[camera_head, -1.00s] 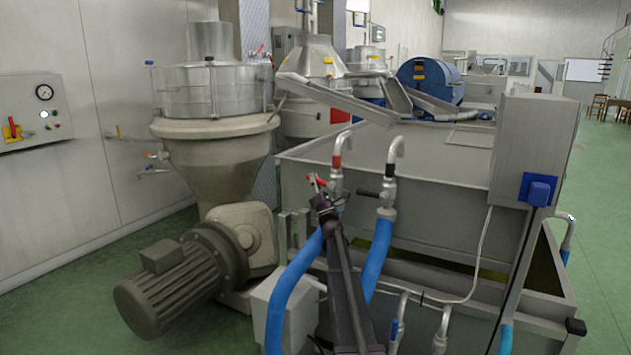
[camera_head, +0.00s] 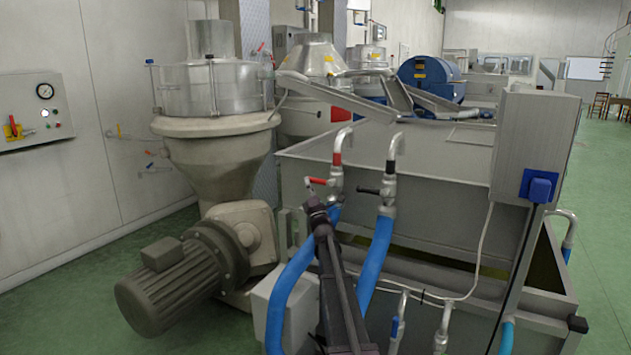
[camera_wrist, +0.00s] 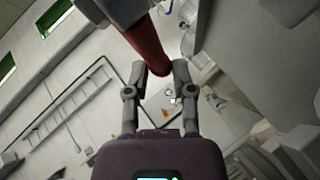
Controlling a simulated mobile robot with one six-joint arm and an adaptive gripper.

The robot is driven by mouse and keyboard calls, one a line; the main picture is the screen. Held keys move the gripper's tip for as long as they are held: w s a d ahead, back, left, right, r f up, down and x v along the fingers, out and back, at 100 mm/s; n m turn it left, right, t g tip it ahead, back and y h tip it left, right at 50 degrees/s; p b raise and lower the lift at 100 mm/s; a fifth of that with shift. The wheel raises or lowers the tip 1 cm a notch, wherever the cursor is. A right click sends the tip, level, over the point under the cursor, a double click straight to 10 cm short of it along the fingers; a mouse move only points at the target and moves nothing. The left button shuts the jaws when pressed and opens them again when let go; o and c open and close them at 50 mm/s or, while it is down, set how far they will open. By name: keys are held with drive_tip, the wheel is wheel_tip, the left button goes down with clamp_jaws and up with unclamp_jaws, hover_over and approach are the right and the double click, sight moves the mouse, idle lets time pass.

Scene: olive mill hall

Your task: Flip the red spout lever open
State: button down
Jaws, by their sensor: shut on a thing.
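The red spout lever (camera_head: 319,181) sits on the left metal spout (camera_head: 339,165), which has a red band and bends over at the top. In the head view the lever lies nearly level and points left. My gripper (camera_head: 311,191) is at the lever's free end, small and partly hidden by my own arm. In the wrist view the red lever (camera_wrist: 148,45) runs down from the pale spout body, and its end lies between the fingers of my gripper (camera_wrist: 160,70), which is shut on it.
A second spout (camera_head: 390,175) with a black lever (camera_head: 368,190) stands just right. Blue hoses (camera_head: 376,262) hang below both spouts. A grey metal tank (camera_head: 440,185) lies behind, and a motor (camera_head: 170,285) is at lower left. Open green floor lies at the far right.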

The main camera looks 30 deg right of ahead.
drive_tip(key=s+a+f+m+g, duration=0.3)
drive_tip(key=a+f+m+g, duration=0.4)
drive_tip(key=a+f, duration=0.35)
drive_tip(key=s+a+f+m+g, duration=0.4)
drive_tip(key=a+f+m+g, duration=0.35)
drive_tip(key=a+f, duration=0.3)
drive_tip(key=s+a+f+m+g+y, duration=0.1)
drive_tip(key=s+a+f+m+g, duration=0.1)
drive_tip(key=s+a, duration=0.4)
drive_tip(key=s+a+f+m+g+y, duration=0.1)
drive_tip(key=s+a+f+m+g, duration=0.2)
drive_tip(key=s, duration=1.1)
drive_tip(key=s+a+f+m+g+y, duration=0.2)
drive_tip(key=s+a+f+g, duration=0.3)
drive_tip(key=s+a, duration=0.5)
drive_tip(key=shift+a+m+g+p, duration=0.4)
drive_tip(key=shift+m+g, duration=0.25)
drive_tip(key=shift+g, duration=0.5)
drive_tip(key=shift+d+f, duration=0.1)
